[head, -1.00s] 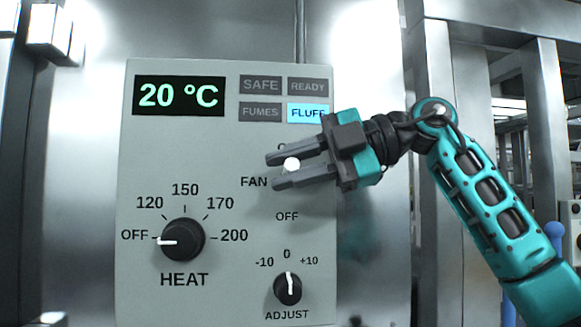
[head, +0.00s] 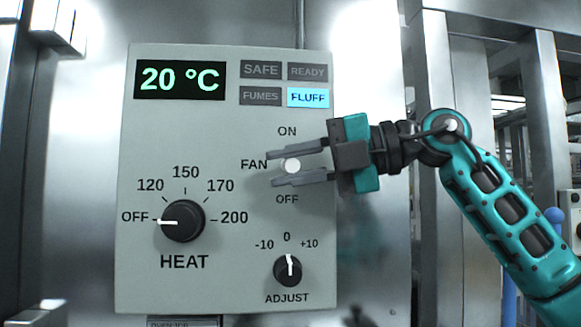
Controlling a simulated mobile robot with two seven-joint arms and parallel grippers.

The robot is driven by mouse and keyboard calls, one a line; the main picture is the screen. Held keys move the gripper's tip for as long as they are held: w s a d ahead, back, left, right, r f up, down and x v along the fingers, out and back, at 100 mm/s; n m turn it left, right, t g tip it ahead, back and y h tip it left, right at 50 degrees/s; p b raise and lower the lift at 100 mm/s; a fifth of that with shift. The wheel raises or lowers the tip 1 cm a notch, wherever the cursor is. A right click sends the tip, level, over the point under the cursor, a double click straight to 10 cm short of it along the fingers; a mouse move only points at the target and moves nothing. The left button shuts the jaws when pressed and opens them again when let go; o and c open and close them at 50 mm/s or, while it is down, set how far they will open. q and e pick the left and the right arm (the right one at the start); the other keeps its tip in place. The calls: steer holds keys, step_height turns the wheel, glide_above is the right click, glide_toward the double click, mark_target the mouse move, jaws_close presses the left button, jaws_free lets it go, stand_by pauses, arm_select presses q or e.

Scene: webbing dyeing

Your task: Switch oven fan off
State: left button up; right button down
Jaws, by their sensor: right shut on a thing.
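The grey oven control panel (head: 140,130) fills the middle of the head view. Its fan switch has a round white tip (head: 292,166), with ON printed above it, OFF below it and FAN to its left. My right gripper (head: 273,168) reaches in from the right, one finger above the white tip and one below. It is shut on the fan switch. The fingers hide part of the switch, and I cannot tell which way its lever points. My left gripper is not in view.
The heat knob (head: 183,221) points to OFF, and the adjust knob (head: 288,270) sits near 0, below the gripper. The display (head: 180,80) reads 20 °C. A metal frame stands at right.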

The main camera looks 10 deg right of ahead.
steer(key=shift+w+f+n+t+y+b, duration=0.1)
steer(key=shift+f+n+t+y+b, duration=0.25)
steer(key=shift+f+n+b, duration=0.4)
steer(key=shift+n, duration=0.45)
steer(key=shift+w+r, duration=0.1)
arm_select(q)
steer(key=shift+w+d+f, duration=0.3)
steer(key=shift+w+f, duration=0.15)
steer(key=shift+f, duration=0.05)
arm_select(e)
steer(key=c, duration=1)
jaws_free()
steer(key=shift+c, duration=0.2)
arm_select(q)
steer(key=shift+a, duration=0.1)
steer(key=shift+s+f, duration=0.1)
arm_select(e)
steer(key=shift+d, duration=0.15)
